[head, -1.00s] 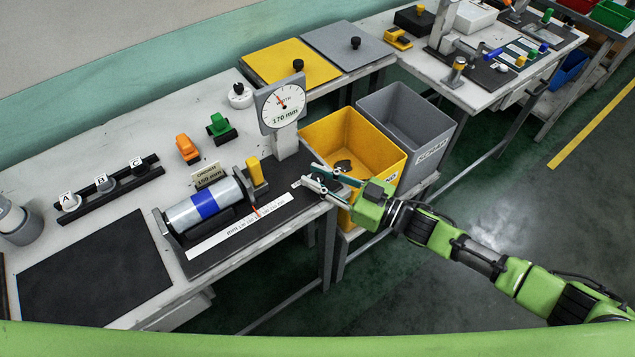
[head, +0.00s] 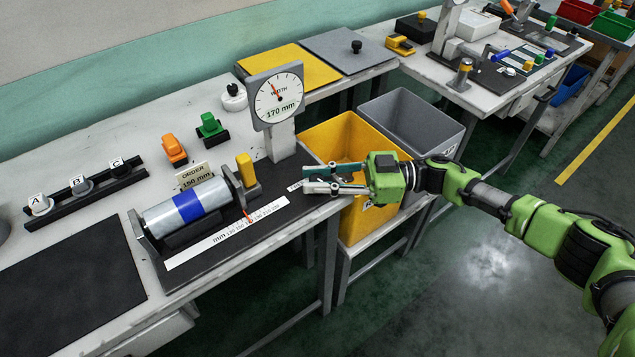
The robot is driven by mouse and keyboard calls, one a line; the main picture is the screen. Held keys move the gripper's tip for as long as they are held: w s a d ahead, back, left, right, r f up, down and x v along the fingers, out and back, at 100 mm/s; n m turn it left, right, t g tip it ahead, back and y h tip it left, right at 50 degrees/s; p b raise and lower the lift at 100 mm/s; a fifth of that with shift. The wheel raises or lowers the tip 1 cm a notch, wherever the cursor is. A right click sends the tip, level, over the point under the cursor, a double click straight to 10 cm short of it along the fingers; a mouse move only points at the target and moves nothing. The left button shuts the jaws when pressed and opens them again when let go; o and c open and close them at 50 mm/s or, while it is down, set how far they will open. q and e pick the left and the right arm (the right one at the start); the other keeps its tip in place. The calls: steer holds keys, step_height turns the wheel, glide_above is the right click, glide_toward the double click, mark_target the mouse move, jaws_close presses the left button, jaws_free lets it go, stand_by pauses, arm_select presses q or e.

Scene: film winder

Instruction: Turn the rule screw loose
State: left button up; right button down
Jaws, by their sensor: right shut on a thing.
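The film winder stands on the near table with a silver roll (head: 190,208) that has a blue band, next to a yellow block-shaped part (head: 246,168). A white millimetre rule (head: 225,235) lies along its front, with a small red pointer (head: 247,216) over it. My right gripper (head: 307,179) reaches in from the right at the table's right end, by a small white label. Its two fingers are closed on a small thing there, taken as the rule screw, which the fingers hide. My left gripper is out of view.
A width dial (head: 277,97) reading 170 mm stands close behind my right gripper. A yellow bin (head: 318,137) and a grey bin (head: 445,122) stand beyond the table end. An order sign (head: 195,176) reads 150 mm. A dark mat (head: 65,295) is clear.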

steer(key=shift+r, duration=0.1)
steer(key=c, duration=1.8)
jaws_free()
steer(key=shift+a, duration=0.1)
steer(key=d, duration=1.2)
steer(key=shift+w, duration=0.35)
